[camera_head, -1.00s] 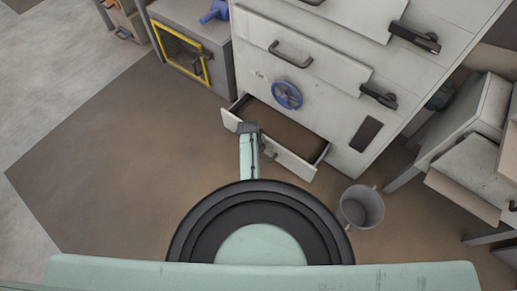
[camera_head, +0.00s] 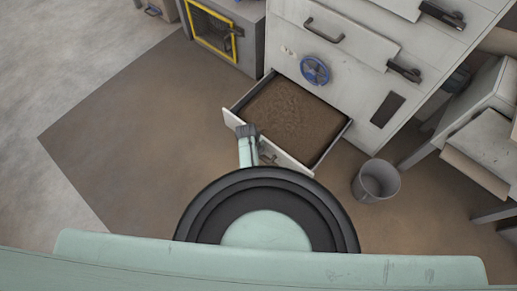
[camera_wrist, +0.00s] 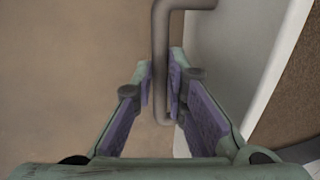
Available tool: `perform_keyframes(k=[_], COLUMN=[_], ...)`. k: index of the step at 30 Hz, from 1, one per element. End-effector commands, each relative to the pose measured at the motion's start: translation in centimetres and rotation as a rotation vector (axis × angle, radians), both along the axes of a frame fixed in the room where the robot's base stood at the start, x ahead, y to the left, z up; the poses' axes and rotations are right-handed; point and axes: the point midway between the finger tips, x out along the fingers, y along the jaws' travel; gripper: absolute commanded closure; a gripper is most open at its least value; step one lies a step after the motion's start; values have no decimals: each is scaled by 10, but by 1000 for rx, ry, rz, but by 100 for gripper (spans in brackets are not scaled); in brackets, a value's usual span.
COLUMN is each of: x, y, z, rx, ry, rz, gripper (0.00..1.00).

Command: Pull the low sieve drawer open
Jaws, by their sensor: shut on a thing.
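The low sieve drawer (camera_head: 342,139) stands well out from the bottom of the white cabinet. Its inside shows a brown, grainy surface. In the wrist view, the drawer's grey bar handle (camera_wrist: 160,50) runs between the two purple-padded fingers of my gripper (camera_wrist: 165,95), which is shut on it. The drawer's pale front panel (camera_wrist: 215,50) is just to the right of the fingers. In the head view, my arm reaches to the drawer front, and the fingertips are hard to make out there.
The cabinet (camera_head: 400,90) has a blue handwheel (camera_head: 314,70) above the drawer. A grey bucket (camera_head: 376,181) stands on the floor to the right of the drawer. A grey box with a yellow-framed door (camera_head: 214,30) is at the upper left. Floor to the left is clear.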

Motion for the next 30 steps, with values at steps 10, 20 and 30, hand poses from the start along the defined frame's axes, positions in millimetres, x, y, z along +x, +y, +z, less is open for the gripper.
perform_keyframes(k=[10,20,30], x=[-4,-4,-4], y=[3,3,3], z=[0,0,0], rx=[0,-1,-1], ry=[0,-1,-1], rz=[-1,0,0], gripper=[100,78,67])
